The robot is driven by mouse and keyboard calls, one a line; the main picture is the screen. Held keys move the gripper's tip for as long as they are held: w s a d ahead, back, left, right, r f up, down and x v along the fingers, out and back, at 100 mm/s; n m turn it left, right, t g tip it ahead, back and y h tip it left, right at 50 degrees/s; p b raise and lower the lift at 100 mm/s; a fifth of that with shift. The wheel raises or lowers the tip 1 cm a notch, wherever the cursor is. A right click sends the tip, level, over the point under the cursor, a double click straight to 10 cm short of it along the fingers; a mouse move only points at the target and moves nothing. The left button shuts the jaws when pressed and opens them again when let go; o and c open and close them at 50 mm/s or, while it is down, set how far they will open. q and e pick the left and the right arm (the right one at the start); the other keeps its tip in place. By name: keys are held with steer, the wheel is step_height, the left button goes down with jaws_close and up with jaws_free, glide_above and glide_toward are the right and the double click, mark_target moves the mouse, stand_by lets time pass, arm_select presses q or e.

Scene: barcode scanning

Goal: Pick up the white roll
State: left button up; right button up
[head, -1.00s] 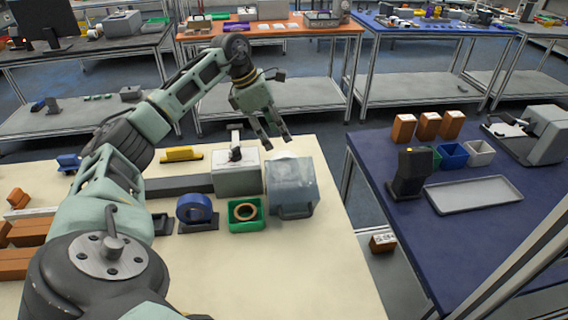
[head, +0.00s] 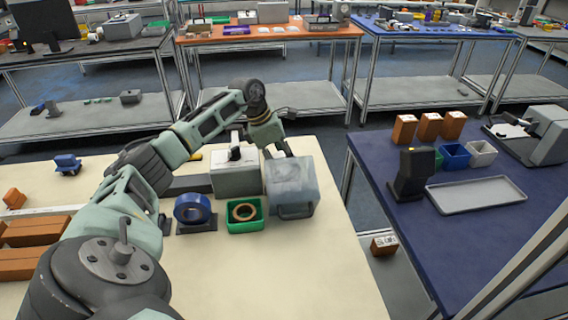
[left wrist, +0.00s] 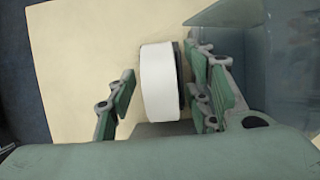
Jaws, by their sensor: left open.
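The white roll (left wrist: 158,85) stands between the fingers of my left gripper (left wrist: 163,72) in the left wrist view. The left finger is apart from it. The right finger is close beside the roll's dark right edge, and I cannot tell if they touch. In the head view my left gripper (head: 278,153) is over the far side of the cream table, behind the cloudy blue-grey box (head: 303,188). The gripper is open. My right gripper is not in view.
The cloudy box also shows close on the right in the left wrist view (left wrist: 285,75). Beside it are a white-grey box (head: 236,181), a green bin (head: 245,226) with a tan ring, and a blue tape roll (head: 192,209). The cream table's front (head: 300,270) is clear.

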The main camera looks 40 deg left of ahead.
arm_select(q)
steer(key=shift+c, duration=0.6)
jaws_close()
